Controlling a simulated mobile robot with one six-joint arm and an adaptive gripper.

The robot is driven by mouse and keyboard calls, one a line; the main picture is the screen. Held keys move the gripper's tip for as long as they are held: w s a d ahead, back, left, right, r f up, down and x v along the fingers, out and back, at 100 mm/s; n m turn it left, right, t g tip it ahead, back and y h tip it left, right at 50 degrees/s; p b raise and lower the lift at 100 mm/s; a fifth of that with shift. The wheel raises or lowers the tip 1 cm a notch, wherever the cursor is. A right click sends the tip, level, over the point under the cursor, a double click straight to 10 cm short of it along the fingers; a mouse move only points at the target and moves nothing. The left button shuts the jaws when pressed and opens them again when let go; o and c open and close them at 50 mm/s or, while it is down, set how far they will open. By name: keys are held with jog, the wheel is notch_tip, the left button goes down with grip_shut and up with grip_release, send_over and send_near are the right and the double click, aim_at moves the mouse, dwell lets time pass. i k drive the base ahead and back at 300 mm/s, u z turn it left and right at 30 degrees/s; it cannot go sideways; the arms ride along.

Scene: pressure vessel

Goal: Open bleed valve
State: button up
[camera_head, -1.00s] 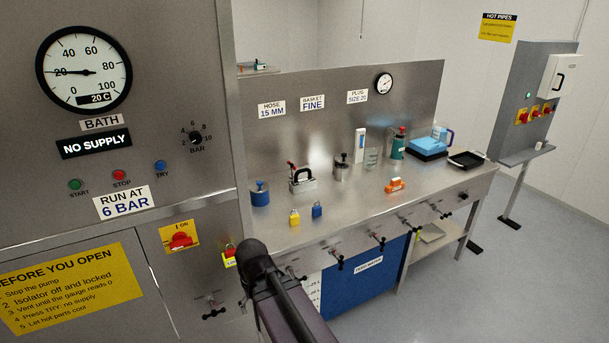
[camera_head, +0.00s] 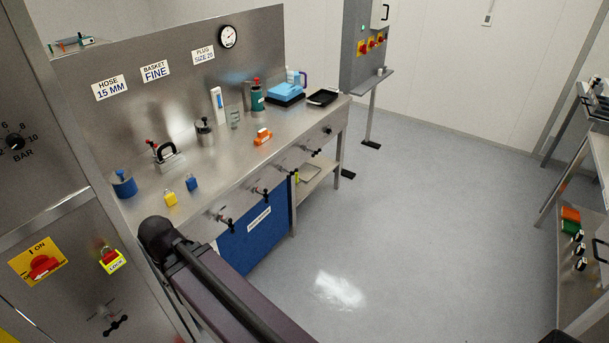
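I cannot tell which valve is the bleed valve. A small black valve handle (camera_head: 116,325) sits low on the steel cabinet at the left, below the red isolator switch (camera_head: 43,265). Several more black-handled valves line the front edge of the steel bench, including one at the left (camera_head: 226,221) and one further right (camera_head: 262,193). Their labels are too small to read. My arm crosses the bottom of the view, in front of the cabinet and bench. My gripper is not in view, so its state and hold are hidden.
The bench (camera_head: 215,160) holds a blue pot (camera_head: 124,184), two small padlocks, an orange item (camera_head: 263,136) and a black tray (camera_head: 323,97). A rack (camera_head: 590,190) stands at right. The grey floor (camera_head: 420,220) between is clear.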

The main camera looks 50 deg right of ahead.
aim_at(291, 173)
jog(key=z, duration=1.35)
jog(key=k, duration=0.9)
jog(key=u, duration=0.05)
jog(key=i, duration=0.8)
jog(key=z, duration=0.05)
